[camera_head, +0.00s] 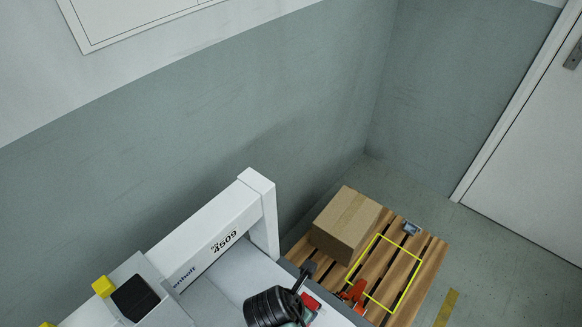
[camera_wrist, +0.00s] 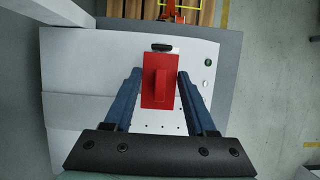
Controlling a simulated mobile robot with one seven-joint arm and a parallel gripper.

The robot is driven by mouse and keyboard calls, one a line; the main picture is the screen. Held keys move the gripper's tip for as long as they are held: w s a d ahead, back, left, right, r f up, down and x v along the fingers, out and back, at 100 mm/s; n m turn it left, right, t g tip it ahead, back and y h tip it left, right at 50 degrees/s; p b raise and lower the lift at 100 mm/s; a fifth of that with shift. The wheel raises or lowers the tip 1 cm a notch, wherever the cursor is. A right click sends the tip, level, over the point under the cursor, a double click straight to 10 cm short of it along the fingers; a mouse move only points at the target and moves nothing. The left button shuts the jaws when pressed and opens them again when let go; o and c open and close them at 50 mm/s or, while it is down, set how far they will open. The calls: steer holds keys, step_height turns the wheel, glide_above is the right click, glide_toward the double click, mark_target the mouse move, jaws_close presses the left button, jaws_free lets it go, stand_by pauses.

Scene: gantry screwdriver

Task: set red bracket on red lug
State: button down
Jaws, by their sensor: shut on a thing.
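The red bracket (camera_wrist: 155,90) is a red plate with a raised upright rib, and sits between my gripper's blue fingers in the wrist view. My gripper (camera_wrist: 158,78) is shut on it, above a pale machine surface. In the head view a small part of the red bracket (camera_head: 311,302) shows at the bottom, beside my dark wrist. I cannot make out a red lug in either view; the bracket and my arm hide part of the surface below.
The white gantry machine (camera_head: 222,235) has an upright frame with yellow-capped parts. Beyond it stands a wooden pallet (camera_head: 429,262) with a cardboard box (camera_head: 347,225), a yellow outlined square and an orange-red object (camera_head: 353,291). The wrist view shows a green button (camera_wrist: 208,62) on the machine.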

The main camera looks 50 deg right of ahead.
step_height(320, 180, down, 9)
steer(key=b, duration=0.2)
steer(key=shift+s+f, duration=0.1)
steer(key=shift+f+b, duration=0.35)
steer(key=shift+f, duration=0.25)
steer(key=shift+c, duration=1.1)
jaws_free()
steer(key=shift+r, duration=0.15)
steer(key=p+v, duration=0.3)
steer(key=v, duration=0.9)
steer(key=shift+r+p, duration=0.3)
steer(key=shift+r, duration=0.2)
